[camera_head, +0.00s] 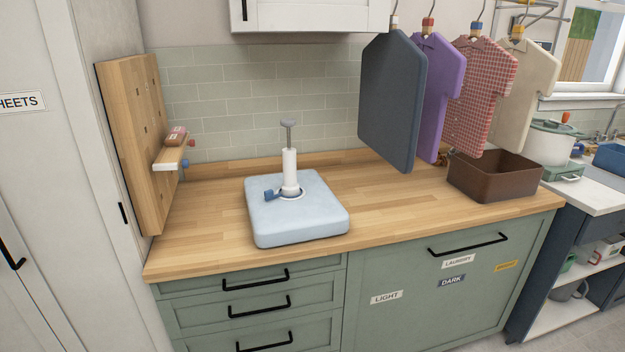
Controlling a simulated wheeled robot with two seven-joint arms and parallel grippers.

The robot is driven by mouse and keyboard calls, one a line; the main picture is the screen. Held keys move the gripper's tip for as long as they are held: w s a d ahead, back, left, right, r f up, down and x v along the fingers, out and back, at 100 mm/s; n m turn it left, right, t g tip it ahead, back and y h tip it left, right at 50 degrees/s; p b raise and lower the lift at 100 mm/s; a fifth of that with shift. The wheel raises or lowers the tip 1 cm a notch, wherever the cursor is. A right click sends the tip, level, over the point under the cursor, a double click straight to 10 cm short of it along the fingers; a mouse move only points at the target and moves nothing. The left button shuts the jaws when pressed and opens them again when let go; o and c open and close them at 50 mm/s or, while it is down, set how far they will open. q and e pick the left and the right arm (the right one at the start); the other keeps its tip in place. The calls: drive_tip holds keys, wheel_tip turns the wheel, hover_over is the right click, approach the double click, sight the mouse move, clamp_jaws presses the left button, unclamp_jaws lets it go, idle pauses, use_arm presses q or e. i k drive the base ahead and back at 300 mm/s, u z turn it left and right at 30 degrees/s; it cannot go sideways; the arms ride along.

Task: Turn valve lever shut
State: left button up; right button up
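A small blue lever (270,195) sits at the left foot of a white upright pump (290,170). The pump has a grey T-shaped handle (288,125) raised on a thin rod. It stands on a pale blue, cushion-like block (300,225) on the wooden counter. The lever points left and slightly forward from the pump's round base. I cannot tell from its angle whether the valve is open or shut. Neither of my grippers is in view, and nothing touches the lever.
A wooden pegboard (133,140) with a small shelf (174,153) stands left on the counter (200,225). Several garment-shaped boards, including a dark one (388,100), hang on the right above a brown bin (495,178). The counter around the block is clear.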

sight(268, 194)
drive_tip(key=i, duration=1.25)
drive_tip(key=u, duration=0.5)
